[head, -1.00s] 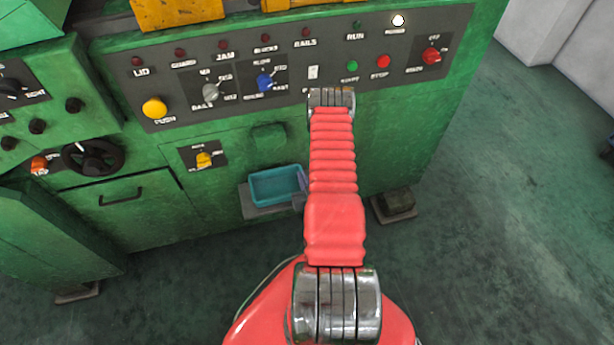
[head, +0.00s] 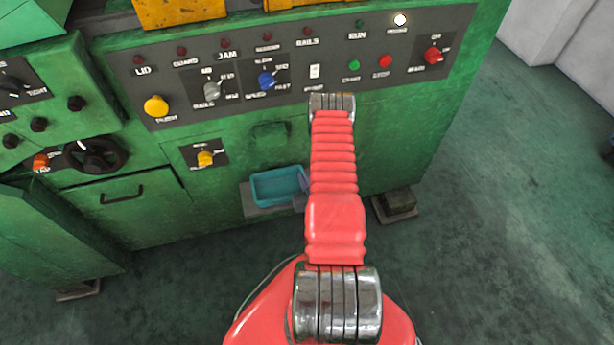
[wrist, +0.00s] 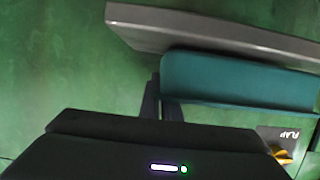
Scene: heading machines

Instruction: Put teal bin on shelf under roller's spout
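The teal bin (head: 262,190) rests on the grey shelf (head: 262,211) low on the green machine's front. Above it is a green protruding housing (head: 268,131), perhaps the spout. In the wrist view the teal bin (wrist: 235,80) lies against the shelf (wrist: 210,33). My gripper (wrist: 162,100) has its dark fingers at the bin's left end there. One finger is outside the end wall; the other passes behind the rim. A narrow gap shows between them; whether they press on the wall is unclear. In the head view my arm hides most of the gripper.
The control panel (head: 330,75) with lamps and knobs is above. A yellow flap knob (head: 205,158) is left of the bin; it also shows in the wrist view (wrist: 281,155). A machine foot (head: 397,204) stands right of the shelf. Open floor (head: 510,240) lies on the right.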

